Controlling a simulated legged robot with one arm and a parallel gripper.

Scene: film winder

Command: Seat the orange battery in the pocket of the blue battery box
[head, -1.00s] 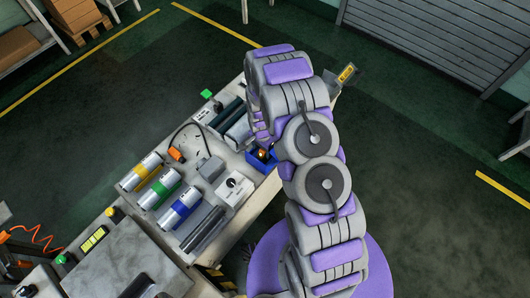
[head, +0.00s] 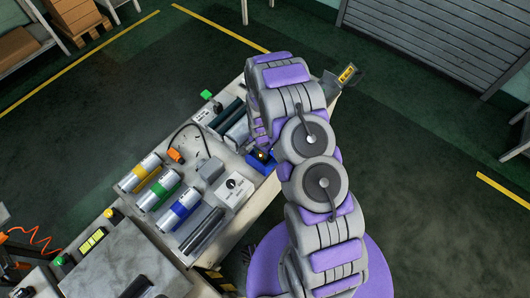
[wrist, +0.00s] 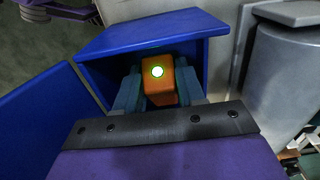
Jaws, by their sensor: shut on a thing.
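The blue battery box (wrist: 145,38) fills the upper middle of the wrist view, with its open pocket facing the camera. The orange battery (wrist: 158,82) shows a round, bright pale end and lies within the pocket's opening. My gripper (wrist: 158,88) is shut on it, with one teal finger on each side, and the fingers reach into the opening. Whether the battery touches the pocket's floor is hidden. In the head view the box (head: 259,163) sits at the bench's right edge, partly covered by my arm, and my fingers cannot be made out.
A blue panel (wrist: 35,125) stands left of the box in the wrist view. On the bench (head: 228,221) are a white knob box (head: 233,187), a grey block (head: 210,170), several coloured rolls and dark rollers. A grey cylinder (wrist: 285,75) stands close right of the box.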

